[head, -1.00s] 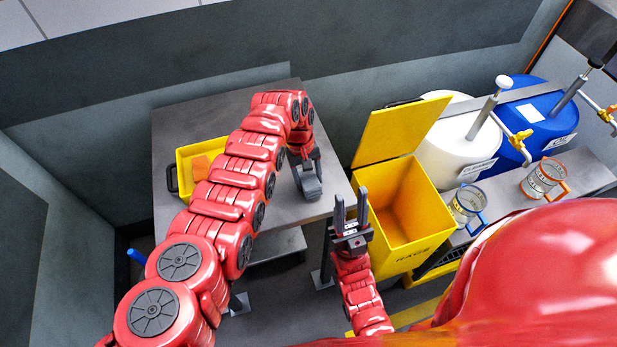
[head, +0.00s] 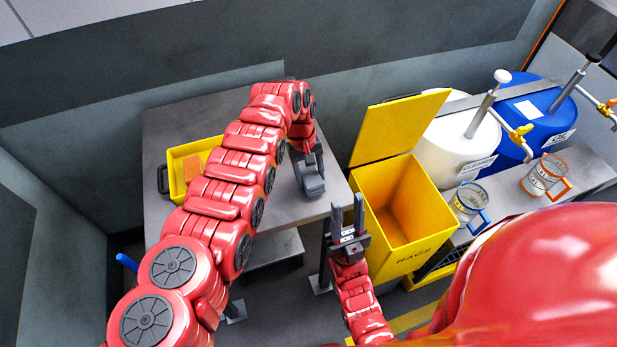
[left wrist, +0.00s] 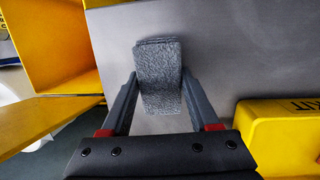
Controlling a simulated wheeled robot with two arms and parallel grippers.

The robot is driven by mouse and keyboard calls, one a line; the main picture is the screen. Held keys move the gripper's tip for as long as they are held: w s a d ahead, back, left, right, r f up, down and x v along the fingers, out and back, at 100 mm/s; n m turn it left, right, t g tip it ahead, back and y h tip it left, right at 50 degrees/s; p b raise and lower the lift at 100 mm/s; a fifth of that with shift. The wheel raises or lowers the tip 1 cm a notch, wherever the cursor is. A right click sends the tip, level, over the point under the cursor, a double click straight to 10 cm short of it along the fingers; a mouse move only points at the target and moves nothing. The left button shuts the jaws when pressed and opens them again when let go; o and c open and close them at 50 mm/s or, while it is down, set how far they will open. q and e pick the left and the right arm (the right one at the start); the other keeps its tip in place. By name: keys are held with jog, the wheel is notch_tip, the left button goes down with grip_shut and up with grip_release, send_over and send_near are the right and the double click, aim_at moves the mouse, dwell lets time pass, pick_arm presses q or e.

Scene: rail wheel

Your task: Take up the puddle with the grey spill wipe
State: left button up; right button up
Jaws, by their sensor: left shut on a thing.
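My left gripper (head: 308,168) is shut on the grey spill wipe (head: 313,188), over the right part of the grey table (head: 220,108). In the left wrist view the wipe (left wrist: 159,72) is a folded, textured grey pad between the two fingers (left wrist: 160,92), with table surface around it. I cannot tell whether the wipe touches the table. I cannot make out the puddle in either view; the arm and wipe hide part of the tabletop. My right gripper (head: 348,218) is open and empty, fingers up, in front of the table's right edge.
An open yellow rags bin (head: 405,255) stands right of the table. White and blue drums and two measuring jugs are farther right.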

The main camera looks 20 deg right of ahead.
pick_arm(q)
jog(key=shift+d+f+b, duration=0.1)
jog(key=shift+d+b, duration=0.2)
jog(key=shift+b, duration=0.45)
jog(key=shift+w+d+b, duration=0.1)
jog(key=shift+d+b, duration=0.25)
jog(key=shift+b, duration=1.65)
jog(key=shift+d+b, duration=0.4)
jog(key=shift+b, duration=2.2)
jog(key=shift+s, duration=0.2)
jog(key=shift+w+a+r+p, duration=0.15)
jog(key=shift+r+p, duration=0.1)
jog(key=shift+p, duration=0.85)
jog(key=shift+a+p, duration=0.75)
jog(key=shift+p, duration=3.3)
jog(key=shift+f, duration=0.15)
